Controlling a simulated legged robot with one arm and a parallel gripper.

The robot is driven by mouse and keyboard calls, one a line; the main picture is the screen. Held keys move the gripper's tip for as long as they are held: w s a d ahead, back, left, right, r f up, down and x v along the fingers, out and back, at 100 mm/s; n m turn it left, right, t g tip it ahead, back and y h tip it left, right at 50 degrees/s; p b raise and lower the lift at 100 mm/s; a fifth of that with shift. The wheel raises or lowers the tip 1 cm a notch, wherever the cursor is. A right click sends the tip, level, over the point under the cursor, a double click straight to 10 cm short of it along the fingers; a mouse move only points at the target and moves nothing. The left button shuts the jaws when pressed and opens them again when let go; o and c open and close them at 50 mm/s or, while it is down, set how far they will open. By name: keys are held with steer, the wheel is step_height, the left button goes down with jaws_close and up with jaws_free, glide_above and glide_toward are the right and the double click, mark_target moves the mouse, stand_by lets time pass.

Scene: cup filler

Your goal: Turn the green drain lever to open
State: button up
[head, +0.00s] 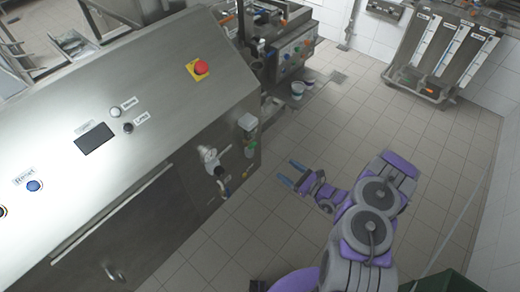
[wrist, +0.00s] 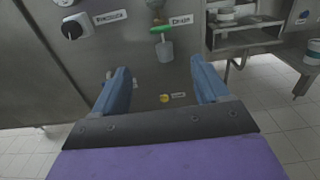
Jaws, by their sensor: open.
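The green drain lever (wrist: 161,29) shows at the top of the wrist view, on a small valve beside the "Drain" label (wrist: 181,20). It lies roughly level across the picture. A pale cup-like part (wrist: 165,48) hangs just below it. In the head view a small green spot (head: 251,145) on the machine's end looks like the lever, but is too small to be sure. My gripper (head: 291,174) is open and empty, to the right of the machine's end. In the wrist view my gripper (wrist: 160,70) has its blue fingers wide apart, below the lever and not touching it.
A black and white knob (wrist: 75,27) sits left of the lever by another label. A small yellow part (wrist: 165,98) is lower on the panel. A steel shelf (wrist: 245,24) stands to the right. The tiled floor (head: 330,125) beside the machine is clear.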

mark_target(254, 147)
steer(key=b+x, duration=0.3)
steer(key=x, duration=1.4)
steer(key=shift+s, duration=0.15)
steer(key=shift+d+r, duration=0.15)
steer(key=shift+d, duration=0.35)
steer(key=shift+a, duration=0.55)
steer(key=c, duration=0.5)
steer(key=shift+d, duration=0.15)
steer(key=c, duration=0.6)
